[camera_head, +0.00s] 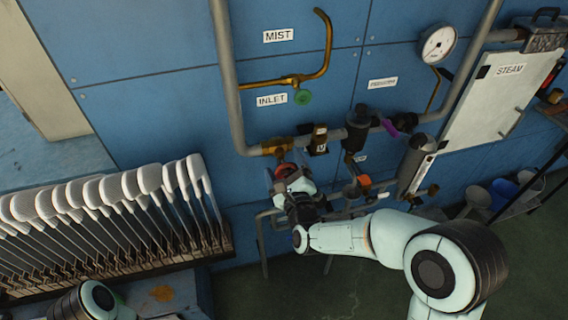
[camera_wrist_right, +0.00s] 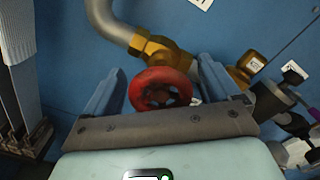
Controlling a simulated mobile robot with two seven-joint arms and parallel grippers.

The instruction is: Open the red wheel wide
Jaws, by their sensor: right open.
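The red wheel (camera_head: 284,169) sits below a brass valve on the grey pipe at the blue wall, under the INLET label. In the right wrist view the red wheel (camera_wrist_right: 147,88) shows as a ring with its brass valve body (camera_wrist_right: 162,50) behind it. My right gripper (camera_head: 288,176) is open at the wheel. In the right wrist view my right gripper's fingers (camera_wrist_right: 160,84) stand on either side of the wheel, with visible gaps; I cannot tell their exact depth against it. My left gripper is out of view; only part of my left arm shows at the bottom left.
A green knob (camera_head: 302,97) is on the brass pipe above. To the right are an orange-red fitting (camera_head: 364,181), a purple lever (camera_head: 389,127), a gauge (camera_head: 437,44) and the STEAM panel (camera_head: 497,95).

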